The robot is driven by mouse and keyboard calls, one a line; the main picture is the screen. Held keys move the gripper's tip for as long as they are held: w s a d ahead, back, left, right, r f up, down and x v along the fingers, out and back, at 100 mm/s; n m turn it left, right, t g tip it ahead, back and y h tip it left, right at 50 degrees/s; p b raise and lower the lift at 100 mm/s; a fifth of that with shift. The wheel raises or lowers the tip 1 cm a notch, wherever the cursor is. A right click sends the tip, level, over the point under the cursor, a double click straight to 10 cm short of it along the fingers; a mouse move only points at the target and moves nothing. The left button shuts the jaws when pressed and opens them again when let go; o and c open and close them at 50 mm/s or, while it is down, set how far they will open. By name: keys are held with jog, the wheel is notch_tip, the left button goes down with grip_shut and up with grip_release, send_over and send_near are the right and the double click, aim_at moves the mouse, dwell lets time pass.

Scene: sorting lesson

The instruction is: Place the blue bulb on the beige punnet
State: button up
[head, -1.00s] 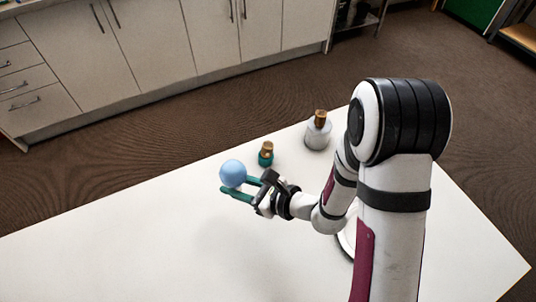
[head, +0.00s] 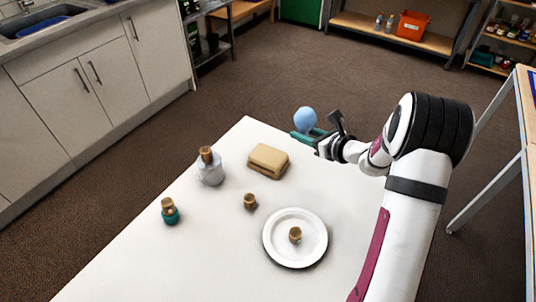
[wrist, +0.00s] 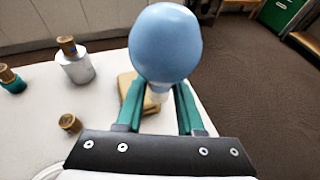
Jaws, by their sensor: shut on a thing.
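The blue bulb (head: 305,119) is held up in the teal fingers of my gripper (head: 303,136), its round part upward. It also shows large in the wrist view (wrist: 165,43), with its pale base low between the fingers (wrist: 158,100). My gripper is shut on it. The beige punnet (head: 268,161) sits on the white table near its far edge, left of and below the gripper in the head view. In the wrist view the punnet (wrist: 128,88) is partly hidden behind the bulb and the left finger. The bulb is apart from the punnet.
On the table (head: 150,265) stand a white bottle (head: 210,169) and a teal bottle (head: 170,211), both with brown tops. A small brown piece (head: 249,202) lies near the punnet. A white plate (head: 274,250) holds another small brown piece (head: 295,235). The near left of the table is clear.

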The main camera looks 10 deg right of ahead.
jog(key=shift+w+d, duration=0.1)
jog(key=shift+d, duration=0.35)
send_over(269, 154)
jog(key=f, duration=0.6)
jog(key=shift+s+d+f, duration=0.15)
jog(key=shift+s+f, duration=0.05)
jog(key=shift+s, duration=0.05)
jog(key=shift+w+a+f, duration=0.1)
jog(key=shift+a+f, duration=0.05)
jog(key=shift+f, duration=0.95)
jog(key=shift+w+a+f, duration=0.1)
jog(key=shift+f, duration=1)
jog(key=o, duration=1)
jog(key=shift+f, duration=0.1)
